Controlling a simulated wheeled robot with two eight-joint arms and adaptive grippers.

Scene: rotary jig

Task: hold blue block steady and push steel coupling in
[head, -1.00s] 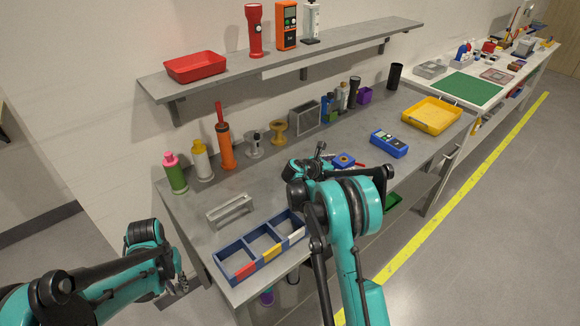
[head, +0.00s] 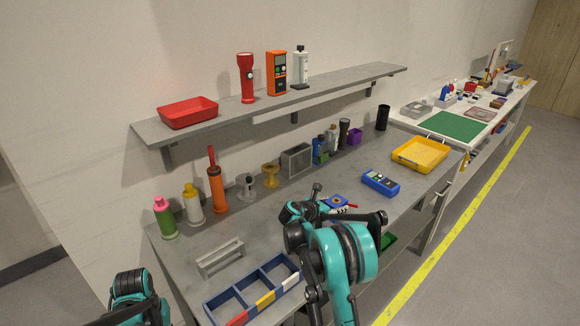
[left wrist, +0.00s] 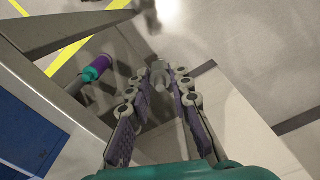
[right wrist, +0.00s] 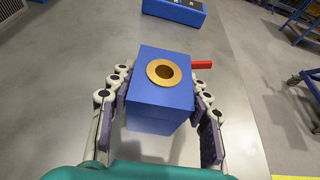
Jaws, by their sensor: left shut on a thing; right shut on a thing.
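The blue block (right wrist: 163,112) has a brass-coloured ring (right wrist: 165,72) around a dark hole in its top. It sits between the fingers of my right gripper (right wrist: 160,98), which is shut on it from both sides. The block also shows in the head view (head: 334,201), partly hidden by my right arm. My left gripper (left wrist: 163,82) is shut on a grey cylindrical part, apparently the steel coupling (left wrist: 160,71), in the left wrist view. It is off the bench, above the floor. Only part of my left arm shows in the head view; that gripper is out of sight there.
A blue three-compartment tray (head: 238,288) lies near the bench's front edge. A grey stand (head: 220,258) is behind it. A red piece (right wrist: 202,64) is beside the block. A shelf (head: 280,103) overhangs the back.

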